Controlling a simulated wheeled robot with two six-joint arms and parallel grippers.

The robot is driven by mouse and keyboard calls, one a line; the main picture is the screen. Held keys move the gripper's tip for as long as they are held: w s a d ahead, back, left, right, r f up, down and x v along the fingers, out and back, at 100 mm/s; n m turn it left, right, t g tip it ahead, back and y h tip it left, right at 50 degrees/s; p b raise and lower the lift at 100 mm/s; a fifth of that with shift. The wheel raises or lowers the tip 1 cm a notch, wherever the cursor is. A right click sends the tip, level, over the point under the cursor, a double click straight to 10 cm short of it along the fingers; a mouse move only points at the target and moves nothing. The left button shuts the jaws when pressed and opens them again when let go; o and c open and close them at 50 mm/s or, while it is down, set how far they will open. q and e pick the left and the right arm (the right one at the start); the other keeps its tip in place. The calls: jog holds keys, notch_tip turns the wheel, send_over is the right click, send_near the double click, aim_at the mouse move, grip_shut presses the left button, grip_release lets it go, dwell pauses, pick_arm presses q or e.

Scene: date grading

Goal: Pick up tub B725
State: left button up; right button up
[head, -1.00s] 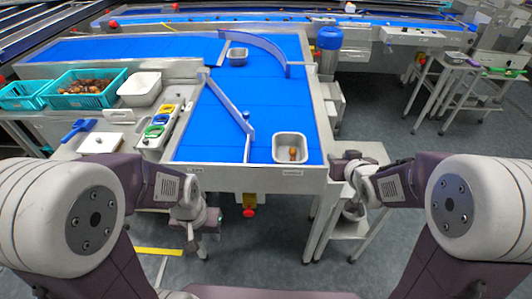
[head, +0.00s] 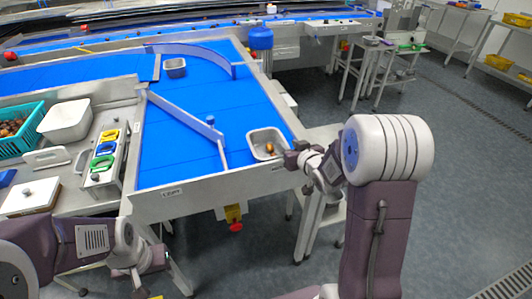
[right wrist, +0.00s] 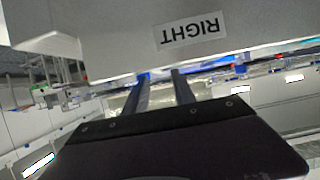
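A small grey metal tub (head: 266,140) with one brown date (head: 270,148) in it sits at the front right corner of the blue belt. A second grey tub (head: 175,68) stands further back on the belt. I cannot read a number on either. My right gripper (head: 289,160) is just beside the near tub's right side, at the belt's edge; I cannot tell whether it touches. In the right wrist view its two dark fingers (right wrist: 161,88) stand apart with a gap between them. My left gripper (head: 140,290) hangs low at the bottom left, away from both tubs, its fingers unclear.
A slanted guide (head: 185,112) lies across the belt (head: 225,100), left of the near tub. Open floor lies at the right.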

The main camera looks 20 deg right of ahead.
aim_at(282, 139)
jog(key=shift+x, duration=1.2)
jog(key=shift+w+d+f, duration=0.1)
jog(key=shift+w+f, duration=0.15)
jog(key=shift+w, duration=0.1)
jog(key=x, duration=0.4)
jog(key=shift+w+f, duration=0.1)
jog(key=shift+w, duration=0.2)
jog(key=shift+s, duration=0.1)
grip_shut()
